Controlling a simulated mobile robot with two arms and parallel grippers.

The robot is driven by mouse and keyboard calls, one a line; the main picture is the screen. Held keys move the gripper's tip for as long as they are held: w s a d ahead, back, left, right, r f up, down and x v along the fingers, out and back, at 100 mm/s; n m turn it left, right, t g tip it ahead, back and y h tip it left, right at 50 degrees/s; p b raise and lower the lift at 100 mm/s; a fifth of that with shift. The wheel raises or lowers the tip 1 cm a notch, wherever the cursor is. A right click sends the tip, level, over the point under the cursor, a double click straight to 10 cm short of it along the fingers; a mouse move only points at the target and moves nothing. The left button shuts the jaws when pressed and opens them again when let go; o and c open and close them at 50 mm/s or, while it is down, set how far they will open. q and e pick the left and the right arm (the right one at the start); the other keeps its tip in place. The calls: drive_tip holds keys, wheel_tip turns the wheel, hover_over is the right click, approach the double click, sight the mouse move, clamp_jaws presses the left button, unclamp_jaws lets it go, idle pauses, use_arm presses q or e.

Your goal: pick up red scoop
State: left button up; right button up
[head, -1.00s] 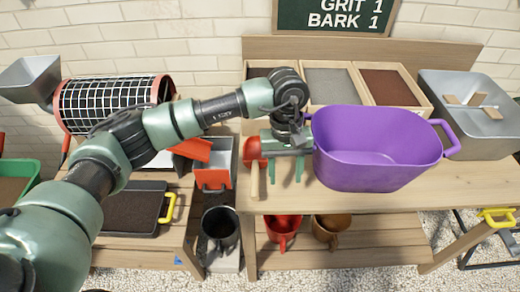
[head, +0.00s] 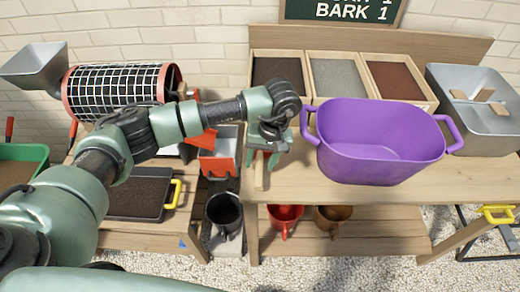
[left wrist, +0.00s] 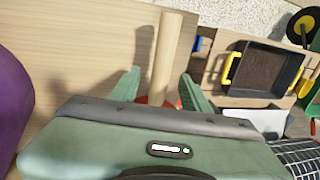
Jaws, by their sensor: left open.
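The red scoop lies at the left edge of the wooden table, its pale wooden handle (head: 260,177) pointing toward the front. Its red head is mostly hidden under my left gripper (head: 263,160). In the left wrist view the scoop's handle (left wrist: 168,45) runs between the two fingers of my open left gripper (left wrist: 161,88), with a gap showing on each side. A little of the red head shows near the palm. My right gripper is out of view.
A large purple tub (head: 380,145) stands close to the right of my left gripper. Wooden bins (head: 337,80) of material stand behind. A metal basin (head: 480,110) is at the right.

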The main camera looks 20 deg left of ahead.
use_arm(q)
clamp_jaws()
idle(1.4)
